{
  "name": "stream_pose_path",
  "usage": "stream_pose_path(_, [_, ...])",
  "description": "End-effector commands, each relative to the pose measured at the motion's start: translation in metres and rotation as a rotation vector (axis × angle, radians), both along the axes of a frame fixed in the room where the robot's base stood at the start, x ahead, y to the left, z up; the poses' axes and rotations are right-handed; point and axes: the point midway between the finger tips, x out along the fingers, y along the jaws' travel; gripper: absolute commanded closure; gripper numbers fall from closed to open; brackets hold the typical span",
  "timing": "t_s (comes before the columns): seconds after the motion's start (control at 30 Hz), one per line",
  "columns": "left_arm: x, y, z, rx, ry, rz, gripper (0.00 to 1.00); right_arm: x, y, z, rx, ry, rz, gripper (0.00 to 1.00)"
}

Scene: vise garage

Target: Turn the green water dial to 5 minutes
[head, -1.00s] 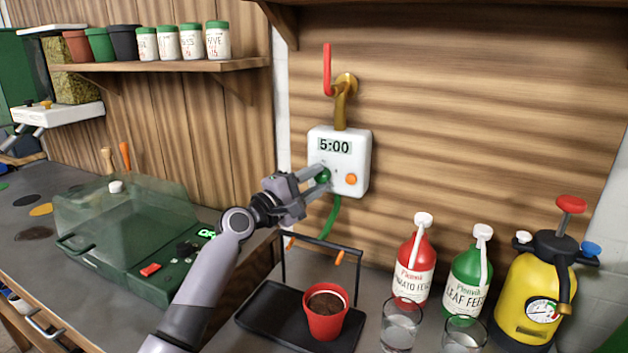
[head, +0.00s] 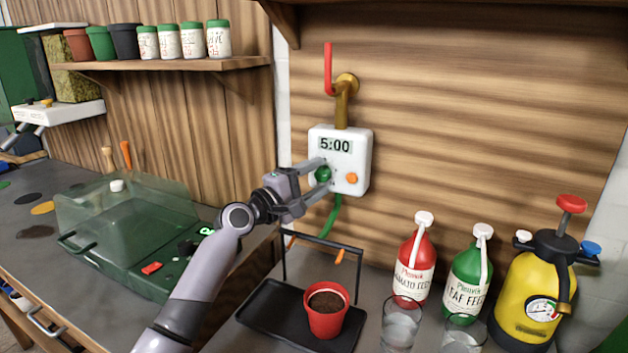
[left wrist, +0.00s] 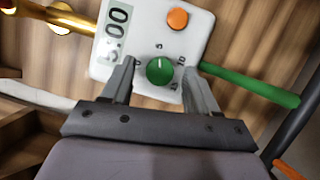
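The green water dial (head: 323,173) is on the front of a white timer box (head: 361,155) on the wooden wall. The box's display (head: 335,146) reads 5:00. My left gripper (head: 320,176) is at the dial, with one finger on each side of it. In the left wrist view, the green dial (left wrist: 159,70) shows a short white mark and sits between the spread fingers of my left gripper (left wrist: 157,82). A gap shows on both sides, so the gripper is open and not holding it. My right gripper is not in view.
An orange button (head: 351,178) is beside the dial, and a green hose (head: 333,216) hangs below the box. Below are a red pot (head: 326,322) on a black tray (head: 262,320), a red bottle (head: 415,262), a green bottle (head: 466,280) and a yellow sprayer (head: 528,285).

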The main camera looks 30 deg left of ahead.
Motion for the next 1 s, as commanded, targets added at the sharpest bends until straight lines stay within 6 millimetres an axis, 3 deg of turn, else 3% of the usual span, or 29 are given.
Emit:
stream_pose_path(0.27, [-0.008,0.003,-0.002,0.0,0.001,0.0,0.41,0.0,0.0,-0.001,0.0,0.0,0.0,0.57])
stream_pose_path(0.7, [-0.061,0.02,-0.008,0.003,0.001,0.0,0.41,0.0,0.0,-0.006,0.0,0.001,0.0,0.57])
stream_pose_path(1.0, [-0.068,0.022,-0.008,-0.001,0.0,0.0,0.41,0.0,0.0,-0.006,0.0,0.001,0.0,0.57])
